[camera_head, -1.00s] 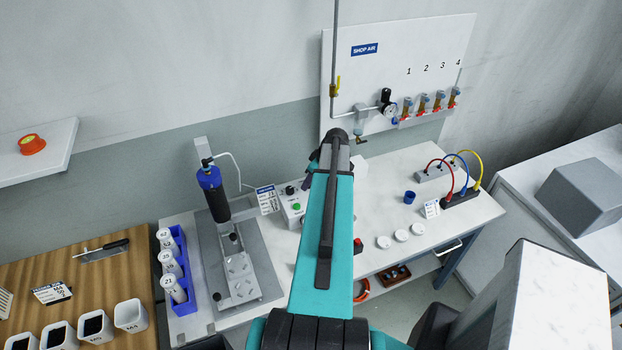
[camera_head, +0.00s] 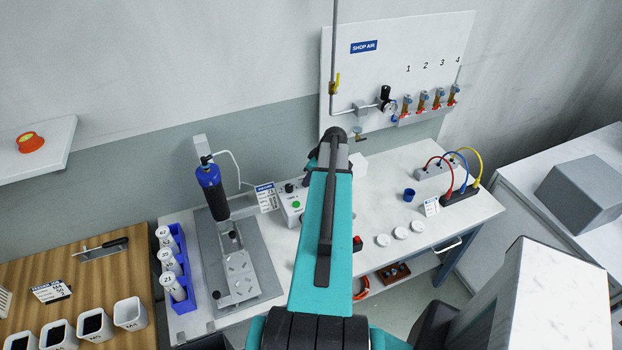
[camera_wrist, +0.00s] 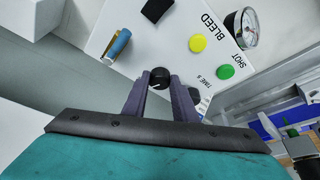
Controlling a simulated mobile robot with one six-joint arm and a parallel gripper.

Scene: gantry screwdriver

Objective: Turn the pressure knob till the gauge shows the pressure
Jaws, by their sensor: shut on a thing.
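In the wrist view my gripper (camera_wrist: 160,80) is shut on a black knob (camera_wrist: 159,74) with a small white mark, one finger on each side. The knob is near the edge of a white control box (camera_wrist: 172,47) labelled BLEED and SHOT. Any label for this knob is hidden or unreadable. A round gauge (camera_wrist: 242,26) with a white dial is at the upper right of the wrist view; its needle is too small to read surely. In the head view the control box (camera_head: 288,214) stands on the bench, partly behind my arm, which hides the knob and fingertips.
The box carries a yellow button (camera_wrist: 197,42), a green button (camera_wrist: 226,72) and a black part (camera_wrist: 156,10). A blue cylinder (camera_wrist: 117,45) is left of my fingers. A dispenser stand (camera_head: 215,205) is left of the box. The bench right of my arm has several white discs.

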